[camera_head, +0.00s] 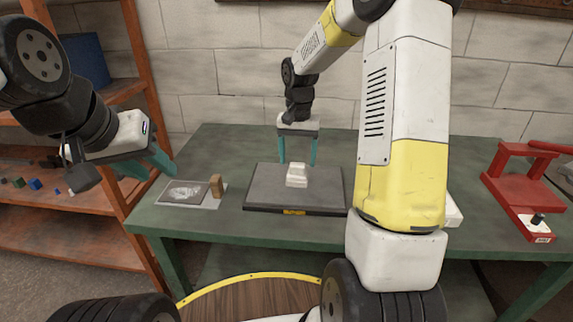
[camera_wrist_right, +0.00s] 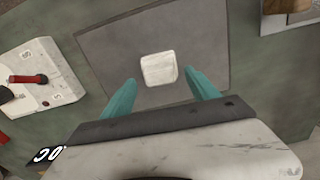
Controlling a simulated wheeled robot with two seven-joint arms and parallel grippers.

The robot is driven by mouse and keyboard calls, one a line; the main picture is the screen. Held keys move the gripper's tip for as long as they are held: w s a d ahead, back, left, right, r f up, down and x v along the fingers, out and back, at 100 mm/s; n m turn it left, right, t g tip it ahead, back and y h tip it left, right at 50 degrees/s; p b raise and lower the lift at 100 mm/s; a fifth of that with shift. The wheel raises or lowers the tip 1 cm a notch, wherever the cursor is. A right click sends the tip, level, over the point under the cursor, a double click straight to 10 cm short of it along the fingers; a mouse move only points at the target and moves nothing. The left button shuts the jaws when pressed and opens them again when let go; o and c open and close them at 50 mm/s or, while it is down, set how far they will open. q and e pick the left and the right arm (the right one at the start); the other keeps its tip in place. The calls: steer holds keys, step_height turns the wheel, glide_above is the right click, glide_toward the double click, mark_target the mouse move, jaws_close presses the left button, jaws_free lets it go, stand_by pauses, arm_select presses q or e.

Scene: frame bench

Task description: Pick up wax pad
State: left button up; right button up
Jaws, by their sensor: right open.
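A small white block-like pad (camera_head: 297,175), which looks like the wax pad, lies on a dark grey flat board (camera_head: 262,197) on the green bench. It also shows in the right wrist view (camera_wrist_right: 159,69), pale and squarish with rounded corners. My right gripper (camera_head: 297,162) is open and empty. Its two teal fingers point down just behind and above the pad, apart from it. In the right wrist view the pad lies beyond the fingertips (camera_wrist_right: 162,85), roughly centred between them. My left gripper (camera_head: 154,167) is off to the left, near the bench's left edge; its finger gap is unclear.
A grey plate with a pale patch (camera_head: 185,192) and a small wooden block (camera_head: 216,186) lie left of the board. A red press-like fixture (camera_head: 515,185) stands at the right. A white device with a red handle (camera_wrist_right: 35,78) shows in the wrist view. An orange shelf (camera_head: 60,225) stands left.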

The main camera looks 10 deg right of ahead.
mark_target(297, 164)
steer(key=shift+f, duration=1.6)
steer(key=shift+c, duration=0.4)
steer(key=c, duration=1.2)
steer(key=shift+o, duration=0.2)
steer(key=shift+r, duration=0.15)
